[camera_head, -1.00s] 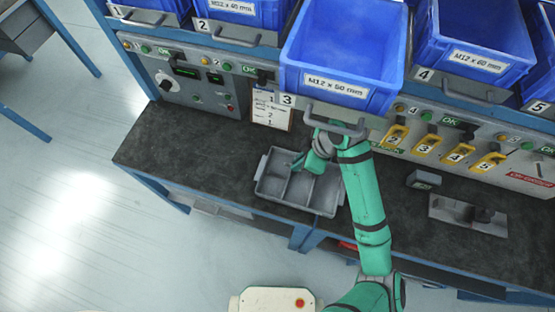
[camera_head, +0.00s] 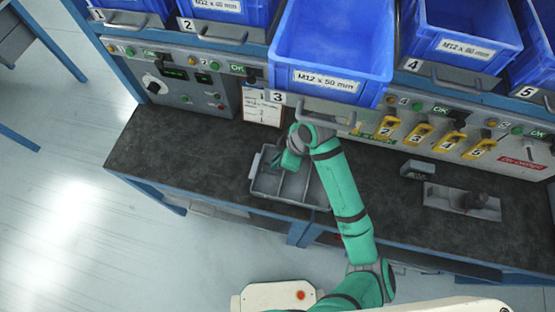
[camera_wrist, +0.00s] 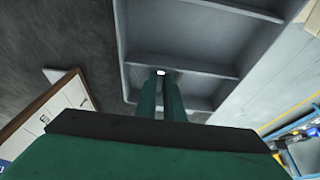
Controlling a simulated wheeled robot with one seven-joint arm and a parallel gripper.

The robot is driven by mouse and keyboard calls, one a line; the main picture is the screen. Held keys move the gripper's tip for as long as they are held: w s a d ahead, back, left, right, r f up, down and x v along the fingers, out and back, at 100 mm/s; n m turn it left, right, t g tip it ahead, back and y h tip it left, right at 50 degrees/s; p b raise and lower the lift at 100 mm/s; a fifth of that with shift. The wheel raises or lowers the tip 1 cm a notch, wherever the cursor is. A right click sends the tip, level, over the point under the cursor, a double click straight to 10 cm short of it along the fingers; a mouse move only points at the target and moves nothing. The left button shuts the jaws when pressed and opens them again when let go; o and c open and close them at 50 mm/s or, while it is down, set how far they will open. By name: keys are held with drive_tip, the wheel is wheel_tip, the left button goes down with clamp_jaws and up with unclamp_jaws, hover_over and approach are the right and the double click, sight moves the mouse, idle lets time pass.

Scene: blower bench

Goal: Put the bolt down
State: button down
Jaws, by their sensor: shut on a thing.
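My gripper (camera_head: 288,162) is over the left part of a grey divided tray (camera_head: 318,196) on the dark bench. In the wrist view my two green fingers (camera_wrist: 161,92) are close together, shut on the bolt (camera_wrist: 160,72). Only a small bright end of the bolt shows between the fingertips; the rest is hidden. The fingertips lie in front of the tray's compartments (camera_wrist: 190,52), near a divider. I cannot tell how high the bolt is above the tray floor.
Blue bins (camera_head: 330,45) stand on a shelf above the bench. A paper sheet (camera_head: 262,106) stands behind the tray. Yellow numbered holders (camera_head: 420,134) and a grey fixture (camera_head: 462,203) are to the right. The bench left of the tray (camera_head: 185,150) is clear.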

drive_tip(key=c, duration=2.2)
unclamp_jaws()
drive_tip(key=shift+f, duration=0.1)
drive_tip(key=shift+o, duration=0.2)
drive_tip(key=shift+d+r, duration=0.25)
drive_tip(key=shift+r, duration=0.4)
drive_tip(key=v, duration=0.3)
drive_tip(key=shift+d+r, duration=0.15)
drive_tip(key=shift+r, duration=0.2)
drive_tip(key=s+d, duration=0.1)
drive_tip(key=d, duration=0.2)
drive_tip(key=s+d, duration=0.1)
drive_tip(key=d, duration=0.3)
drive_tip(key=s+d, duration=0.2)
drive_tip(key=d, duration=0.2)
drive_tip(key=shift+d, duration=0.25)
drive_tip(key=shift+w, duration=0.1)
